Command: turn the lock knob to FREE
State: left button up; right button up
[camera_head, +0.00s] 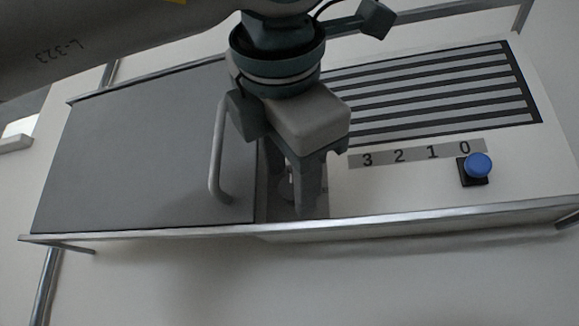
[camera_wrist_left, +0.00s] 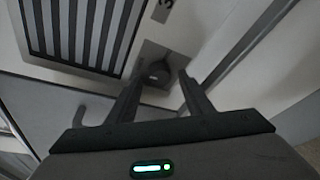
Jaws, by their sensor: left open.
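My left gripper (camera_head: 290,190) comes down from the top of the head view, over a grey strip between the dark panel and the white section. Its two fingers are apart. In the left wrist view, a dark round knob (camera_wrist_left: 158,72) with a small pale mark sits between the tips of the left gripper (camera_wrist_left: 158,80). I cannot tell whether the fingers touch it. In the head view the fingers hide most of that spot, and I can read no FREE marking. My right gripper is in neither view.
A dark grey panel (camera_head: 140,150) with a light bar handle (camera_head: 216,150) lies left of the gripper. To the right are a striped grille (camera_head: 430,95), a 3-2-1-0 label strip (camera_head: 415,154) and a blue knob (camera_head: 478,165). A metal rail (camera_head: 400,215) runs along the front edge.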

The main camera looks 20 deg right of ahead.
pick_arm(q)
jog(key=shift+w+d, duration=0.1)
jog(key=shift+w, duration=0.05)
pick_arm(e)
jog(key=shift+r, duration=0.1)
pick_arm(q)
jog(key=c, duration=1)
jog(key=shift+f, duration=0.1)
jog(key=shift+c, duration=0.2)
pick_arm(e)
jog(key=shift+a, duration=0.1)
